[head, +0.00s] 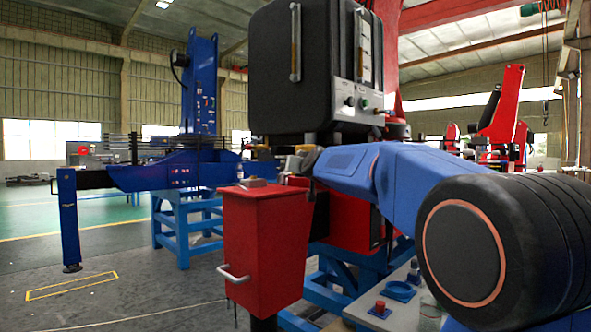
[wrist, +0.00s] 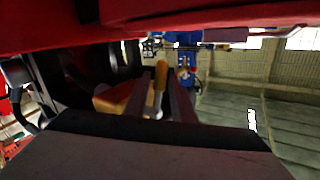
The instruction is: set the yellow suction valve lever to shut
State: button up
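The yellow lever (wrist: 159,88) shows in the wrist view as a short upright yellow handle with a pale metal part at its lower end. My gripper (wrist: 162,98) has one dark finger on each side of it, with narrow gaps that look clear, so it seems open around the lever. An orange-yellow part (wrist: 112,98) lies just left of the fingers. In the head view my gripper (head: 303,163) is small and dark at the end of my blue arm, near a yellowish piece (head: 305,148) above the red box. The lever's exact setting is hidden there.
A red box (head: 264,245) with a pale handle stands below my gripper. A large black tank (head: 292,75) with gauges rises behind. A red surface (wrist: 60,25) fills the top of the wrist view. A grey bench (head: 402,310) with a red button is at lower right. Open floor lies left.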

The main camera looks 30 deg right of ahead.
jog(key=f+v, duration=0.1)
jog(key=v, duration=1.4)
jog(key=shift+r, duration=0.5)
jog(key=c, duration=0.4)
jog(key=d+t+h, duration=0.1)
jog(key=d, duration=0.2)
jog(key=w+d+f+t+h, duration=0.1)
jog(key=d, duration=0.2)
jog(key=d+f+t, duration=0.1)
jog(key=d, duration=0.2)
jog(key=shift+w+d+f+h, duration=0.1)
jog(key=shift+w+d+h, duration=0.05)
jog(key=shift+d+h, duration=0.25)
grip_shut()
jog(key=a+f+n+t+y, duration=0.2)
jog(key=a+f+n+y, duration=0.3)
jog(key=y, duration=0.4)
jog(key=d+x, duration=0.1)
jog(key=x, duration=1.1)
jog(key=shift+w+a+f, duration=0.2)
jog(key=shift+w+a, duration=0.05)
jog(key=shift+w, duration=0.15)
